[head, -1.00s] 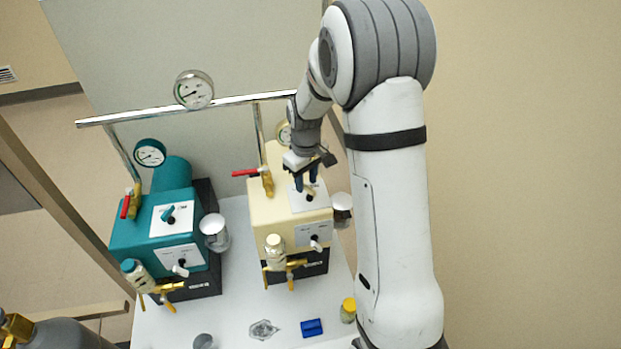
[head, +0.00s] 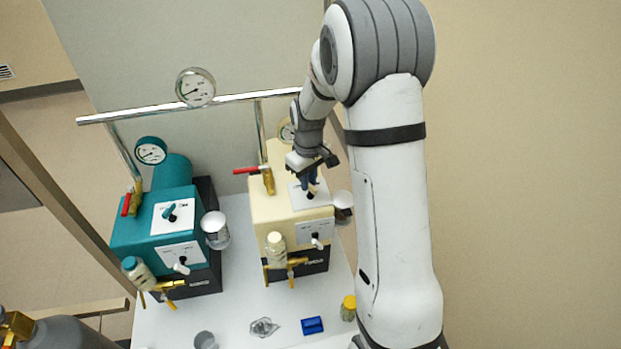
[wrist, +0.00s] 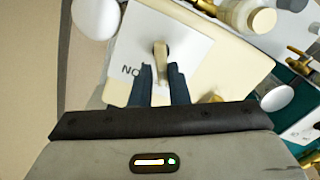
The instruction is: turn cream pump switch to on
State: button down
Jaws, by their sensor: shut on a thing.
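The cream pump (head: 272,207) stands on the right of the white bench, with a white switch plate on its top. Its cream lever switch (wrist: 161,52) rises from that plate in the wrist view, near a partly hidden label. My gripper (wrist: 161,82) is shut on the switch lever, with a dark blue finger on each side of it. In the head view my gripper (head: 309,182) is over the top plate and hides most of the lever. The lever's exact setting is hard to read.
A teal pump (head: 150,228) stands to the left with its own switches. A red-handled brass valve (head: 267,178) and a glass jar (head: 343,205) flank the cream pump's top. A metal rail (head: 200,108) with a gauge crosses behind. Small items lie on the front bench.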

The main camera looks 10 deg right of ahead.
jog(key=shift+a, duration=0.1)
jog(key=shift+m+b, duration=0.45)
jog(key=shift+m, duration=0.15)
jog(key=m+b, duration=0.1)
jog(key=m, duration=0.2)
jog(key=shift+w, duration=0.15)
jog(key=shift+d+r+m+b, duration=0.15)
jog(key=shift+d+m+b, duration=0.1)
jog(key=shift+m+b, duration=0.4)
jog(key=shift+w+m, duration=0.1)
jog(key=shift+m, duration=0.15)
jog(key=c, duration=1.5)
grip_release()
